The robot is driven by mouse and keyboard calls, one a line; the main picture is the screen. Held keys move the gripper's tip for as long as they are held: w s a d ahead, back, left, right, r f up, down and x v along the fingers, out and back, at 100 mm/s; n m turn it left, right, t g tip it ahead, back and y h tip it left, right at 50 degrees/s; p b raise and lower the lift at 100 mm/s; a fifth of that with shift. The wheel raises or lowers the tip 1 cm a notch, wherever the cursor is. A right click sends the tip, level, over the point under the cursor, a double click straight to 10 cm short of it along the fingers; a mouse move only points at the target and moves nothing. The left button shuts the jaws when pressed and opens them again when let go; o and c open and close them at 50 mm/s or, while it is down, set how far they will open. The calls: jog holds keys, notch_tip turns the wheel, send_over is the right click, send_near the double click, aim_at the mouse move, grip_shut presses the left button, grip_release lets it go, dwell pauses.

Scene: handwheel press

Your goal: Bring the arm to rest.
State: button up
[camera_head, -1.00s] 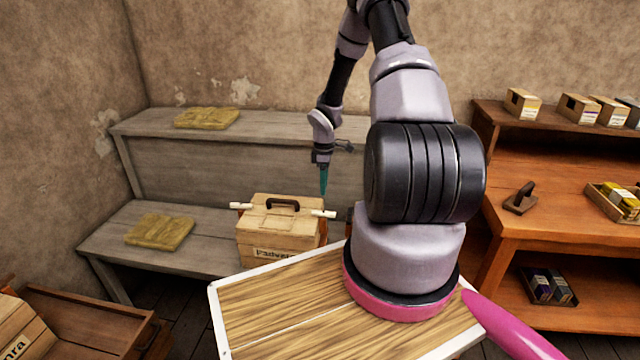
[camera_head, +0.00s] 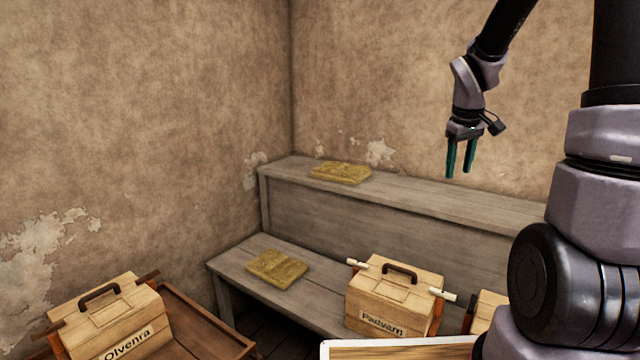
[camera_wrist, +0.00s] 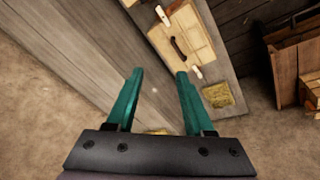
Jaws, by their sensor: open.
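My gripper (camera_head: 461,160) hangs from my arm with its two teal fingers pointing down, above the upper step of the grey bench. The fingers are apart and nothing is between them. In the wrist view, my gripper (camera_wrist: 158,78) also shows its fingers spread and empty, with the bench planks beyond. My gripper touches nothing that I can see.
A wooden box labelled Padvarn (camera_head: 388,300) stands on the lower step of the grey bench (camera_head: 330,235). Folded yellow cloths lie on the lower step (camera_head: 277,268) and upper step (camera_head: 341,173).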

jog(key=s+a+r+m+t+y, duration=0.1)
jog(key=s+a+r+m, duration=0.1)
jog(key=s, duration=0.4)
jog(key=s+a+r+m+t+y, duration=0.1)
jog(key=s+a+r+m, duration=0.2)
jog(key=s+r, duration=0.4)
jog(key=s+a+r+m+t+y, duration=0.1)
jog(key=s+a+r+m+t, duration=0.1)
jog(key=s+a+r, duration=0.2)
jog(key=s+r, duration=0.1)
jog(key=s, duration=0.2)
jog(key=shift+s+a+r, duration=0.2)
jog(key=shift+a, duration=0.2)
